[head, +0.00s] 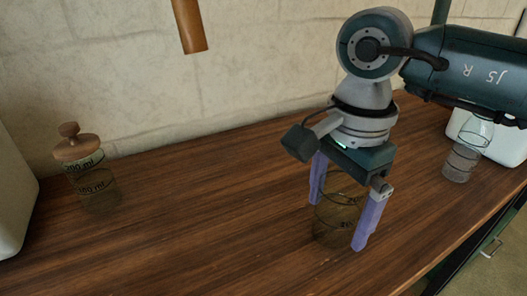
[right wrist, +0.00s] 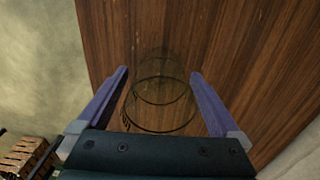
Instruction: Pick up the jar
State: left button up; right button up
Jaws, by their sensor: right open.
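A clear glass jar (head: 333,228) with dark ring markings stands on the wooden counter, towards its front. My right gripper (head: 338,224) points down over it, open, with one purple finger on each side of the jar. In the right wrist view the jar (right wrist: 160,97) shows between the two spread fingers (right wrist: 160,74). I cannot tell whether either finger touches the glass. The jar's top is partly hidden by the gripper in the head view. My left gripper is not in view.
A marked jar with a wooden stopper (head: 78,150) stands at the counter's left. Another clear jar (head: 462,160) stands at the right, below my right arm. A brown wooden cylinder (head: 189,27) shows at the top against the wall. The wooden counter (head: 205,215) is clear in the middle.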

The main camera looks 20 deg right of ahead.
grip_shut()
dwell(0.8)
